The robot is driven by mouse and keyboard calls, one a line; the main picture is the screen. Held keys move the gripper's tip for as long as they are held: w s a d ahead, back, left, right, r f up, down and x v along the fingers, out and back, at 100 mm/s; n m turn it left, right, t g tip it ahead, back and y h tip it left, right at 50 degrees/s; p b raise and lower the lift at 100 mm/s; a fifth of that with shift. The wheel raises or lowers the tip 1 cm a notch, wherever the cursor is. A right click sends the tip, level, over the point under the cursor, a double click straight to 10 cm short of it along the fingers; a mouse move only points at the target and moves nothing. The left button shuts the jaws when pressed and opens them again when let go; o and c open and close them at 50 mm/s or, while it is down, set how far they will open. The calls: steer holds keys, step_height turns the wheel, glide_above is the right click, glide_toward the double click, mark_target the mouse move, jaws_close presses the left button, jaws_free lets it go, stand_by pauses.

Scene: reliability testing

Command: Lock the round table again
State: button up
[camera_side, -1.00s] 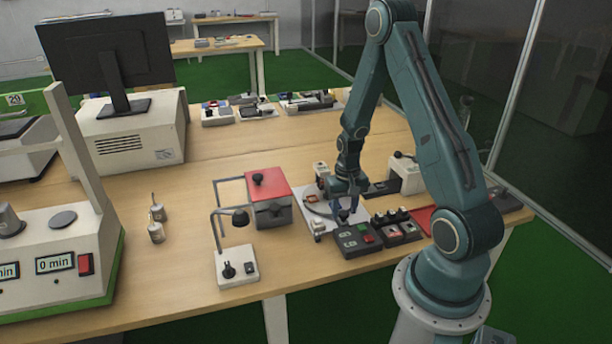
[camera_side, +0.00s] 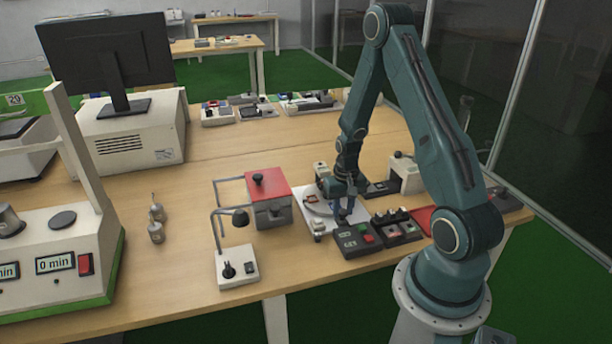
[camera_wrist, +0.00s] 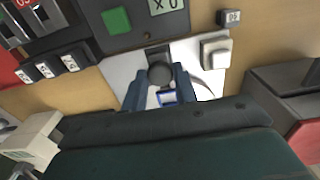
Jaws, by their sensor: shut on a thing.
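The round table shows as a grey disc (camera_side: 315,207) on a white base plate (camera_side: 309,227) in the side view, partly hidden behind my gripper. My gripper (camera_side: 343,212) is low over the front right part of this plate. In the wrist view my gripper's two blue fingers (camera_wrist: 160,84) are closed around a dark round knob (camera_wrist: 160,73) on a short dark lever. A small blue-and-white part (camera_wrist: 167,97) shows between the fingers. The rest of the disc is mostly hidden there by my gripper body.
A dark control box (camera_side: 357,241) with red and green buttons stands close in front, beside a dark switch unit (camera_side: 399,228). A red-topped box (camera_side: 268,186) stands left of the plate. A white lever block (camera_side: 405,175) is behind right.

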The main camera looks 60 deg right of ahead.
steer(key=shift+w+d, duration=0.3)
steer(key=shift+d, duration=0.05)
steer(key=shift+w+d, duration=0.15)
stand_by(0.3)
steer(key=o, duration=0.5)
steer(key=shift+r, duration=0.15)
steer(key=shift+r, duration=2.35)
steer(key=shift+r, duration=0.1)
